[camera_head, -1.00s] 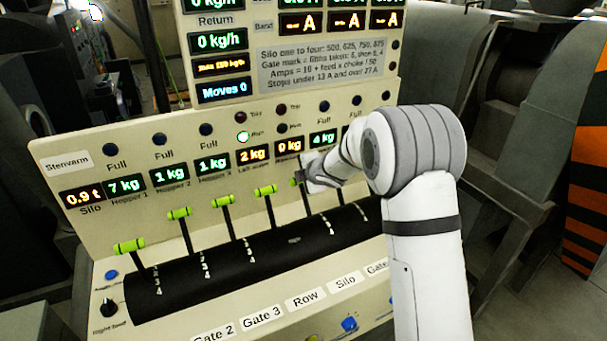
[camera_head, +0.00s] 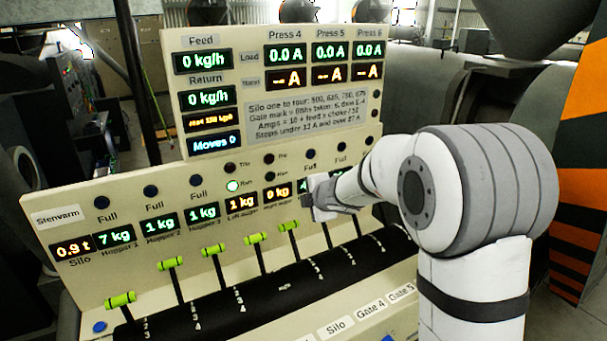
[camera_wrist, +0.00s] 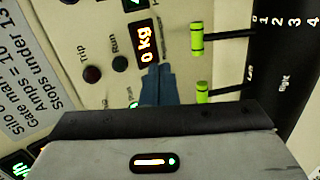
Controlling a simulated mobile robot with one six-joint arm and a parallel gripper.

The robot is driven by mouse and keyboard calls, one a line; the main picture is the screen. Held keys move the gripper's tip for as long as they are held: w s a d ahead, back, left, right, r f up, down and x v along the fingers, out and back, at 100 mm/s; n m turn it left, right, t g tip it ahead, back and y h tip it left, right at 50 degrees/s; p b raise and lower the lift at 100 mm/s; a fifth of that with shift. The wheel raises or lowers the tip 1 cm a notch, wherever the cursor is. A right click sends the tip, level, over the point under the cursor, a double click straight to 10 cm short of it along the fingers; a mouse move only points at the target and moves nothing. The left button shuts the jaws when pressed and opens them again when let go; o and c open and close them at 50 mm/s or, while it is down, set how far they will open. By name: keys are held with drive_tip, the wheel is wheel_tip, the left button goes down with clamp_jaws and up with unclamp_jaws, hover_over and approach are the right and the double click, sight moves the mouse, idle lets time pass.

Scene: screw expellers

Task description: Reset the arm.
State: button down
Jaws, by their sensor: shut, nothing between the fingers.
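My gripper (camera_head: 324,198) is in front of the sloped control panel (camera_head: 110,262), close to the row of kg displays. In the head view it covers part of the display to the right of the one reading 0 kg. In the wrist view my gripper's fingers (camera_wrist: 158,86) are together with nothing between them, pointing toward the 0 kg display (camera_wrist: 146,42). Two green lever handles (camera_wrist: 197,38) show beside the fingers there. In the head view the nearest green handle (camera_head: 288,226) is just left of and below my gripper; I cannot tell whether they touch.
Several green-handled levers (camera_head: 171,263) rise from the black slotted strip (camera_head: 215,308). An upright display board (camera_head: 275,70) stands behind the panel. A dark machine (camera_head: 460,75) and an orange-black striped post (camera_head: 585,150) stand at the right.

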drive_tip(key=s+d+r+m+g+h+b, duration=0.15)
drive_tip(key=s+d+m+h+b, duration=0.4)
drive_tip(key=s+d+m, duration=0.95)
drive_tip(key=s+f+m+g, duration=0.2)
drive_tip(key=s+f+m, duration=0.1)
drive_tip(key=s, duration=0.8)
drive_tip(key=s+f+m+g, duration=0.3)
drive_tip(key=s+m, duration=0.1)
drive_tip(key=s, duration=0.8)
drive_tip(key=shift+d+f+m, duration=0.2)
drive_tip(key=shift+d+m, duration=0.2)
drive_tip(key=shift+d, duration=0.05)
